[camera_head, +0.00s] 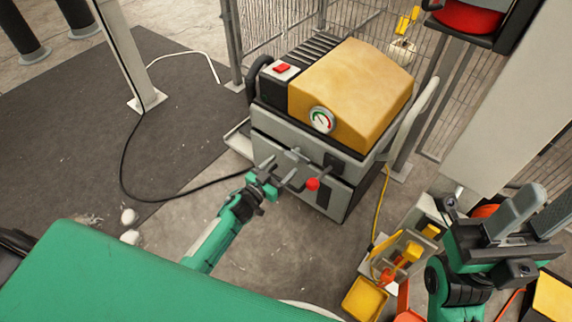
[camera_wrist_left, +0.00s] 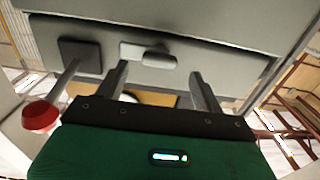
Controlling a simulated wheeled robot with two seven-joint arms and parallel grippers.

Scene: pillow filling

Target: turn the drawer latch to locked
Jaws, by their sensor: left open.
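The grey drawer front (camera_head: 272,150) is on the lower part of the machine. A lever with a red ball end (camera_head: 312,184) sticks out from a dark square plate (camera_head: 336,166) on it. In the left wrist view the red ball (camera_wrist_left: 40,117) is at the left, below the dark plate (camera_wrist_left: 80,55). A light grey plate with a rounded tab (camera_wrist_left: 158,59) is beside it. The frames do not make clear which piece is the latch. My left gripper (camera_head: 281,171) is open and empty in front of the drawer, its fingers (camera_wrist_left: 159,82) pointing at the tab. Contact cannot be told.
The machine has a yellow hood (camera_head: 350,88), a gauge (camera_head: 321,119) and a red switch (camera_head: 282,68). My right gripper (camera_head: 532,212) is at the lower right, above boxes of parts. A yellow bin (camera_head: 364,300) and a cable lie on the floor. A wire fence stands behind.

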